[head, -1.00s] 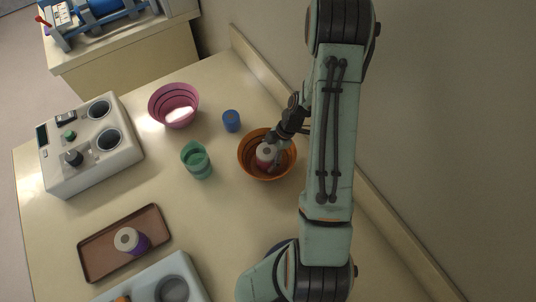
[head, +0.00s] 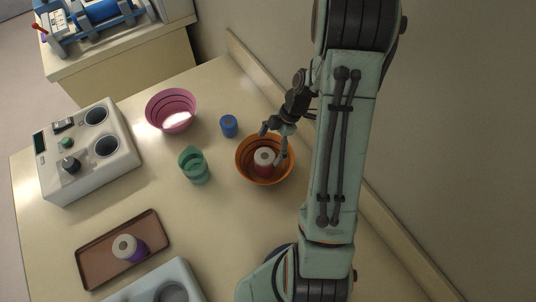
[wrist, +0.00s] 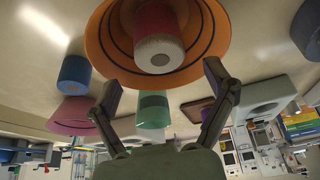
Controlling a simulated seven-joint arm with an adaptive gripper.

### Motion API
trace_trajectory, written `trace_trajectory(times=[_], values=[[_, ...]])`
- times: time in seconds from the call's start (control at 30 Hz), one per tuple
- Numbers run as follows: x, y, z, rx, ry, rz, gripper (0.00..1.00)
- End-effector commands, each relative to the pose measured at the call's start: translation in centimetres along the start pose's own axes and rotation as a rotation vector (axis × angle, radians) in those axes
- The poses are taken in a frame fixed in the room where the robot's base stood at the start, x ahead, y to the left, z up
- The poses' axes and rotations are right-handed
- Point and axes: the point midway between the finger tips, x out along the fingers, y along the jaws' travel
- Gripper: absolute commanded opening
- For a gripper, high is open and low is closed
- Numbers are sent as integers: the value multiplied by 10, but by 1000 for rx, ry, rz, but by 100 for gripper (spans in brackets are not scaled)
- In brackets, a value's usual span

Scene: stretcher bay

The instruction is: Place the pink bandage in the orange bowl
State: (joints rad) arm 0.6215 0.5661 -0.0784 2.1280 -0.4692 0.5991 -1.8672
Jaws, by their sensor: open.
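The pink bandage (head: 264,160) is a roll with a white end face and a pinkish-red side. It stands inside the orange bowl (head: 243,172) in the head view. In the wrist view the bandage (wrist: 158,25) also sits within the orange bowl (wrist: 212,28). My gripper (head: 272,146) is at the bowl's rim, above and beside the bandage.
A blue roll (head: 229,126), a green cup (head: 194,166) and a pink bowl (head: 171,98) stand left of the orange bowl. A brown tray (head: 92,272) holds a purple roll (head: 128,248). A grey-white device (head: 88,165) is at the left.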

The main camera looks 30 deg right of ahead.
Motion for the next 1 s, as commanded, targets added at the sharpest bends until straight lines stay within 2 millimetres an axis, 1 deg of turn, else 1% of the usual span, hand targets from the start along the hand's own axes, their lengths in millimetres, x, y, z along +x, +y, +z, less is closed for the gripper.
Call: trace_trajectory(times=[0.03,0.1,0.23,0.27,0.37,0.4,0.47,0.5,0.57,0.6,0.7,0.8,0.9,1.0], values=[[-9,0,-3,-2,-2,3,83],[-17,0,-7,-1,-2,2,83],[-28,-1,-15,17,-8,-3,83],[-32,-2,-20,35,-14,-6,83],[-48,-11,-48,151,-56,-21,83],[-57,-20,-64,231,-84,-25,83],[-70,-38,-91,380,-135,-23,83],[-78,-52,-107,488,-169,-15,83],[-88,-76,-126,651,-214,10,83],[-94,-92,-136,756,-239,32,83],[-103,-127,-151,990,-281,96,83],[-107,-152,-156,1163,-297,151,83],[-109,-165,-156,1263,-301,182,83],[-109,-169,-156,1299,-302,193,83]])
